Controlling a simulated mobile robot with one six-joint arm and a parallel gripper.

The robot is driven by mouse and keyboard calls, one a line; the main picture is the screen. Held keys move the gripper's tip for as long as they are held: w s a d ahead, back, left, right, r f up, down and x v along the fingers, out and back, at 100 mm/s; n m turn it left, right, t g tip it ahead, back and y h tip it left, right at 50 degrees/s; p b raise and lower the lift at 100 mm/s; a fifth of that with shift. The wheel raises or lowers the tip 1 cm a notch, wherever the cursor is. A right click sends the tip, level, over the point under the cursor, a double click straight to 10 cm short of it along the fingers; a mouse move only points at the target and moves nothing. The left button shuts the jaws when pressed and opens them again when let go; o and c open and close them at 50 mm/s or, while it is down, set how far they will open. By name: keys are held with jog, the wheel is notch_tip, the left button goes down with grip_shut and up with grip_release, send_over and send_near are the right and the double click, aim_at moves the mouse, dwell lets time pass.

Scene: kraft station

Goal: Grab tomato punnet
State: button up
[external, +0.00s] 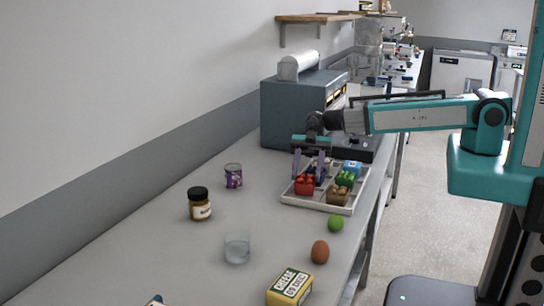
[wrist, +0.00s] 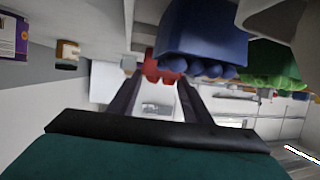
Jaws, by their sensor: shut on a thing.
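The tomato punnet (external: 304,188) is a small red container of red tomatoes at the near left of the divided white tray (external: 322,207). My gripper (external: 308,177) points down over it, with its fingers shut on the punnet.
The tray also holds a green punnet (external: 348,177), a brown punnet (external: 339,192) and a light blue one (external: 352,166). A lime (external: 336,223), egg (external: 320,251), cheese pack (external: 289,287), glass (external: 237,248), jar (external: 200,204) and can (external: 233,176) stand nearer. A grey machine (external: 300,112) stands behind.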

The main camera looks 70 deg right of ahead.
notch_tip(320, 180, up, 16)
jog(key=b, duration=0.4)
jog(key=shift+r, duration=0.15)
dwell(0.4)
dwell(0.6)
